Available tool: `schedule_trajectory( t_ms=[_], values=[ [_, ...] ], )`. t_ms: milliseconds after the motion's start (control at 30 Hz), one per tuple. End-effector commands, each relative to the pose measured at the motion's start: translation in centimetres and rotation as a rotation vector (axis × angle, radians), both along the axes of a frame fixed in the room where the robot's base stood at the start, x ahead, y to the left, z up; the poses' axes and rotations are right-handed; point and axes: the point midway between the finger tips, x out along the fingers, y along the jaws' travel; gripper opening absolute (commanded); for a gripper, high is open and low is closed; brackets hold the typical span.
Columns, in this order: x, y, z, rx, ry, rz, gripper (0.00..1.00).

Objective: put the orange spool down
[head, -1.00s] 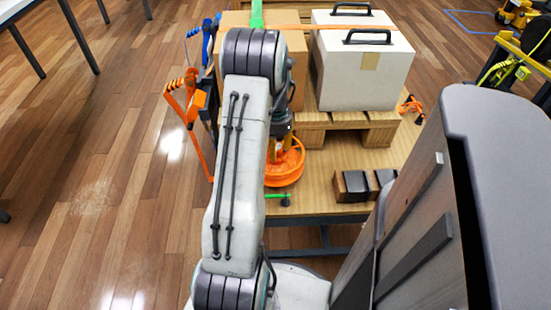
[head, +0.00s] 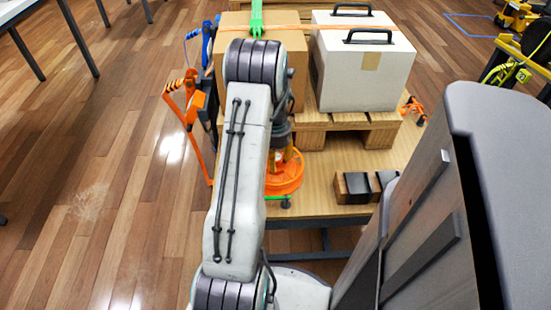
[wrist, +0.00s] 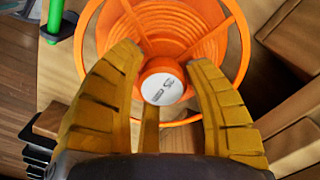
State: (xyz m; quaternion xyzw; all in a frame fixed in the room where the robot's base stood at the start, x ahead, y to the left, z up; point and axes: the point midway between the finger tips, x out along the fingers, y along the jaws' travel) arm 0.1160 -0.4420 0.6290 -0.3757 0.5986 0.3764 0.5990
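The orange spool (head: 284,182) is at the near left part of the wooden bench top (head: 335,207), partly hidden behind my arm in the head view. In the wrist view the spool (wrist: 190,30) shows its ridged ring, spokes and a central hub with a white label. Whether the spool's underside touches the bench top cannot be told.
A green-handled clamp (head: 279,198) is at the bench's near edge, close to the spool. A cardboard box (head: 232,48) and a white case (head: 360,80) stand on a pallet behind. Dark-capped blocks (head: 357,185) lie to the right.

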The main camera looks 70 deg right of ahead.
Motion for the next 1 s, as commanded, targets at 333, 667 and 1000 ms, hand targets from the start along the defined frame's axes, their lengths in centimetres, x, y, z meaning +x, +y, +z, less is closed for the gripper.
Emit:
schedule_trajectory(
  t_ms=[333, 667, 1000],
  values=[
    [0.0, 0.0, 0.0, 0.0, 0.0, 0.0, 0.61],
    [0.0, -0.1, 2.6, -0.004, 0.0, 0.0, 0.61],
    [0.1, -0.1, 8.4, -0.004, 0.0, 0.0, 0.61]
  ],
)
